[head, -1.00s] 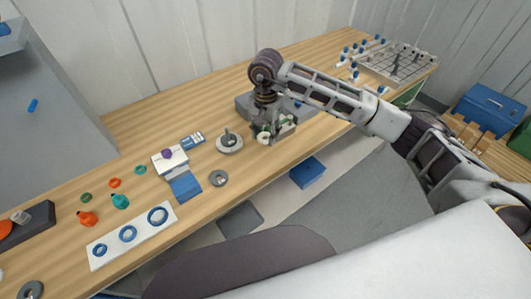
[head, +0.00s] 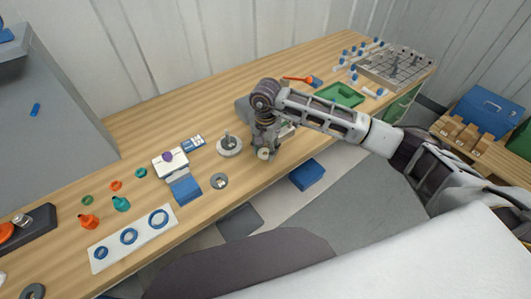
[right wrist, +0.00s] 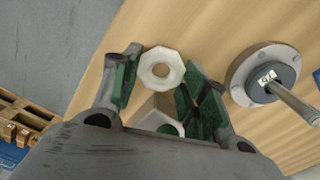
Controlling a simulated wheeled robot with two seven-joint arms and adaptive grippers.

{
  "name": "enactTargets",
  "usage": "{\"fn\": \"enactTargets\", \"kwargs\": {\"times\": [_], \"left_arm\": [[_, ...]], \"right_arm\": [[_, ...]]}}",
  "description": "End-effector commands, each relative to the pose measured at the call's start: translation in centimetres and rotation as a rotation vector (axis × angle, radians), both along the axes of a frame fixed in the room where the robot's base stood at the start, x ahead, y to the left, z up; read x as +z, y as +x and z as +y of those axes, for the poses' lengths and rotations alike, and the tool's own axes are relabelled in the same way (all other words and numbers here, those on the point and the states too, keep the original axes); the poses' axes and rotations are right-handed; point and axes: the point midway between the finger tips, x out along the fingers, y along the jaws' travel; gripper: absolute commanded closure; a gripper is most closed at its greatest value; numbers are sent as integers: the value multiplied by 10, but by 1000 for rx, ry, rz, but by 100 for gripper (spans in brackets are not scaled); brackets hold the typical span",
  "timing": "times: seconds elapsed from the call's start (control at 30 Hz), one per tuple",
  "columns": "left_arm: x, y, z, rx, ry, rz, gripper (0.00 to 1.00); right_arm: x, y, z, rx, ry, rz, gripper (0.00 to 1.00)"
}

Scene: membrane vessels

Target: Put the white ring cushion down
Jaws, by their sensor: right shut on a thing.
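The white ring cushion (right wrist: 148,82) is pale and many-sided with a round hole, and sits between the fingers of my right gripper (right wrist: 160,76) in the right wrist view. The green-padded fingers are shut on it. In the head view the ring (head: 263,154) shows small at the lower end of my right gripper (head: 267,148), over the bench near its front edge. I cannot tell whether it touches the bench. My left gripper is not in view.
A grey flanged disc with a post (head: 229,145) stands close left of the gripper. A flat grey ring (head: 219,181) lies near the front edge. A green tray (head: 340,94) is farther right. A white strip with blue rings (head: 128,238) lies at left.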

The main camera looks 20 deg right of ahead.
Motion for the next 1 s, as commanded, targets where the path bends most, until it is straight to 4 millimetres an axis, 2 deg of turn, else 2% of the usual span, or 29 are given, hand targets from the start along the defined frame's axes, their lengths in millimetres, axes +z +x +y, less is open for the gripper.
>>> {"fn": "enactTargets", "kwargs": {"times": [0.23, 0.8, 0.83, 1.0], "left_arm": [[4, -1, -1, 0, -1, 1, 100], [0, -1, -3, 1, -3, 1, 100], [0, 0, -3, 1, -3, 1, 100], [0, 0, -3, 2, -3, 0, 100]], "right_arm": [[-23, 0, 0, -1, 0, 1, 71], [-28, 0, 0, 0, 0, 0, 71], [-28, 0, 0, 0, 0, 0, 54], [-27, 0, 0, 0, 0, 0, 35]]}}
